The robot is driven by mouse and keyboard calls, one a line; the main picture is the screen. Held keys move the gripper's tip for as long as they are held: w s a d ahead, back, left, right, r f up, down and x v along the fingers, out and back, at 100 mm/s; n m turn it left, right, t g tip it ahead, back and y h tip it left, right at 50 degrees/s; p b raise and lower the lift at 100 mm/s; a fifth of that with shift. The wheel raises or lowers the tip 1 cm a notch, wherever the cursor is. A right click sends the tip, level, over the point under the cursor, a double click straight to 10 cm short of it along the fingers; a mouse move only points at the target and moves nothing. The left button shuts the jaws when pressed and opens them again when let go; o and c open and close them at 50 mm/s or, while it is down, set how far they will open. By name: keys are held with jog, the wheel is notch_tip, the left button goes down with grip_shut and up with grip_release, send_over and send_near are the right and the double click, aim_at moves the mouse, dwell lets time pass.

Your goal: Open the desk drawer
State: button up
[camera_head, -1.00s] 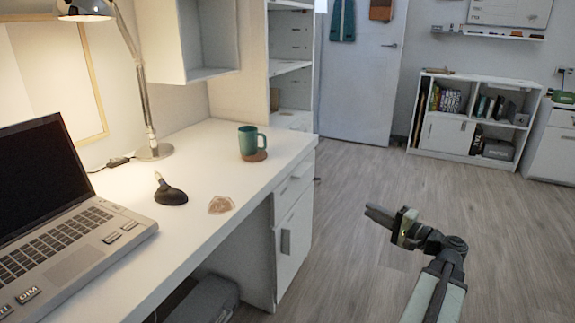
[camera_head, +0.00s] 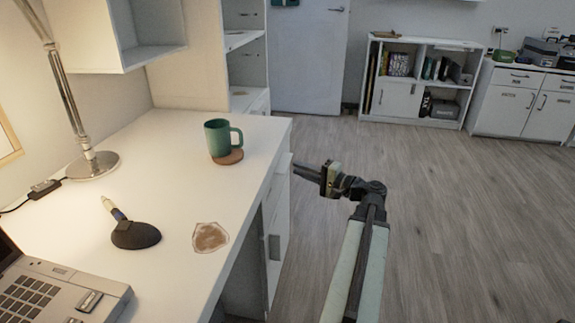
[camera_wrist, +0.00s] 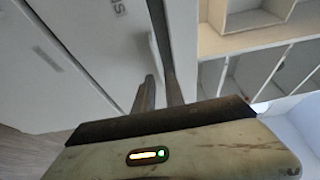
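The white desk drawer (camera_head: 274,184) is the narrow front below the desktop's right end, above a cabinet door. It looks shut. Its handle is hard to make out behind my fingertips in the head view. My gripper (camera_head: 297,170) points left at the drawer front with its fingertips close to it. In the wrist view my two dark fingers (camera_wrist: 160,88) stand a little apart, with a narrow gap and nothing clearly held. A pale handle-like strip (camera_wrist: 154,48) shows just beyond the fingertips; I cannot tell whether they touch it.
The cabinet door (camera_head: 277,245) is below the drawer. The wood floor to the right is clear.

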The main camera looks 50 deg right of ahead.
jog(key=w, duration=0.4)
jog(key=shift+w+a, duration=0.2)
jog(key=shift+a, duration=0.1)
grip_shut()
dwell(1.1)
